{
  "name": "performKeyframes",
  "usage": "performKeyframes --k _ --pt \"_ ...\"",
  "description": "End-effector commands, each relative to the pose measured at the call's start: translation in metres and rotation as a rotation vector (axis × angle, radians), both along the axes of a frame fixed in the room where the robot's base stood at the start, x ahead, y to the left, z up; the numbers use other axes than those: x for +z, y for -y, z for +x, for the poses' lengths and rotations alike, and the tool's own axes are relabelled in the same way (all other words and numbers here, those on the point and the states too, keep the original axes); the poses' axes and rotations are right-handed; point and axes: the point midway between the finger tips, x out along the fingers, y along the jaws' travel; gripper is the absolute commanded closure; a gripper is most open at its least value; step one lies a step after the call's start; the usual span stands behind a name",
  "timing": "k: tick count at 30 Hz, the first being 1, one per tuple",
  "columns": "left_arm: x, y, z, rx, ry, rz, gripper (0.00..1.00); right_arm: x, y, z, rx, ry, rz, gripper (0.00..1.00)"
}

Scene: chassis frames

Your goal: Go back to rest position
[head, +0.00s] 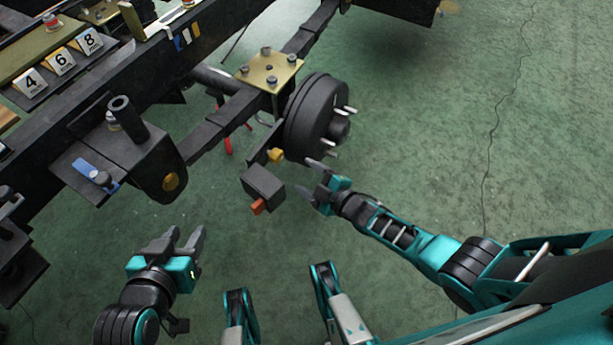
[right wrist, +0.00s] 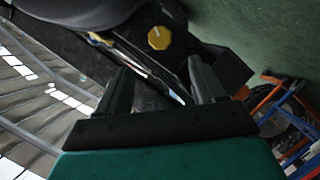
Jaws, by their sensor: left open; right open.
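My left gripper (head: 176,243) is at the lower left of the head view, fingers apart and empty, over the green floor in front of the black chassis frame (head: 215,122). My right gripper (head: 309,179) is right of centre, just below the wheel hub (head: 318,118) and right of a dark block with an orange tip (head: 263,187). Its fingers are apart with nothing seen between them. In the right wrist view the two fingers (right wrist: 157,88) point toward dark chassis parts and a yellow knob (right wrist: 159,38). Whether a finger touches the hub, I cannot tell.
A bracket with a black cylinder (head: 127,118) and a blue-handled part (head: 92,172) sticks out at the left. A brass plate with bolts (head: 269,70) tops the axle. Number tags (head: 60,61) stand upper left. Green floor (head: 530,130) is clear on the right.

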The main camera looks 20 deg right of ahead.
Motion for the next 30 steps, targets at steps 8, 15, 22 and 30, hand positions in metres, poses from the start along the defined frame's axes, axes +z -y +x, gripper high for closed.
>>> performKeyframes --k 8,15,22,30 --pt "0.0 -0.001 0.0 0.0 0.003 0.002 0.57 0.0 0.0 0.0 0.0 0.0 0.0 0.31" --pt "0.003 0.0 0.001 0.0 0.007 0.0 0.57 0.0 0.0 0.0 0.0 0.0 0.0 0.31" --pt "0.004 0.0 0.002 -0.001 0.01 0.0 0.57 0.002 -0.002 -0.003 -0.073 -0.071 0.021 0.31" --pt "0.004 0.001 0.002 -0.002 0.011 -0.001 0.57 0.025 0.009 -0.026 -0.325 -0.331 0.102 0.31"
